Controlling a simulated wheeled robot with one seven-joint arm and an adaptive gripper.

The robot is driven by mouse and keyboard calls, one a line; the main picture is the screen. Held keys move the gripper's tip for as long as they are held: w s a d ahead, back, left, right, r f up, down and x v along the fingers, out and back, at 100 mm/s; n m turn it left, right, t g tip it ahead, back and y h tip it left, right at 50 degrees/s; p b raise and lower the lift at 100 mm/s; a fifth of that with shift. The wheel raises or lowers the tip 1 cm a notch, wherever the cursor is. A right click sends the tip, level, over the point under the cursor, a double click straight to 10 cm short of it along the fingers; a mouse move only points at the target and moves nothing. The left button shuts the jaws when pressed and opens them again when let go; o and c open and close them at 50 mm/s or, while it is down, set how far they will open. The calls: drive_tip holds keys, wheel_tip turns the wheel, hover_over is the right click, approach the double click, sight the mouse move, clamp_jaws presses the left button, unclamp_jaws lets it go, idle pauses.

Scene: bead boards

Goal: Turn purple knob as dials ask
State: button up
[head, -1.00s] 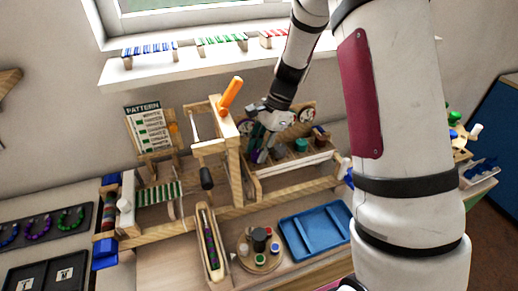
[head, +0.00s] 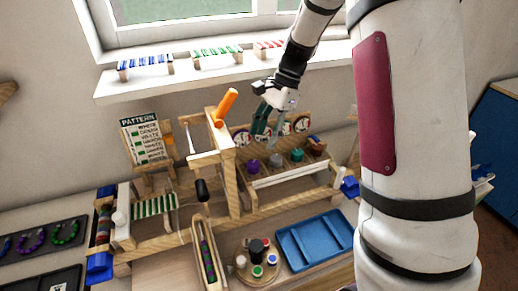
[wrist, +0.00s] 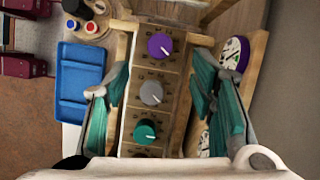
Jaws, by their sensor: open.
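The purple knob (head: 253,166) is at the left end of a row of knobs on the wooden box. In the wrist view the purple knob (wrist: 160,46) has a white pointer toward the lower right. A purple-rimmed dial (wrist: 235,53) stands beside it; its reading is too small to tell. More dials (head: 302,123) line the back of the box. My gripper (head: 268,128) is open and empty above the knob row. In the wrist view its teal fingers (wrist: 161,65) spread either side of the row, apart from the purple knob.
A grey knob (head: 276,160), a teal knob (head: 297,154) and a brown knob (head: 316,148) continue the row rightward. A wooden frame with an orange handle (head: 226,105) rises just left. A blue tray (head: 318,240) and a round bead stand (head: 243,270) are in front.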

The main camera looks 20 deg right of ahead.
drive_tip(key=shift+v, duration=1.65)
drive_tip(key=s+a+r+n+t+h, duration=0.1)
drive_tip(key=s+r+n, duration=0.3)
drive_tip(key=s, duration=0.4)
drive_tip(key=s+a+r+n+t+h, duration=0.2)
drive_tip(key=s+n, duration=0.4)
drive_tip(key=s, duration=0.3)
drive_tip(key=s+a+r+n+t+h, duration=0.1)
drive_tip(key=s+a+r+n+t, duration=0.1)
drive_tip(key=s+r+n, duration=0.4)
drive_tip(key=shift+s+r+t+h, duration=0.25)
drive_tip(key=shift+s+t, duration=0.45)
drive_tip(key=shift+s, duration=0.45)
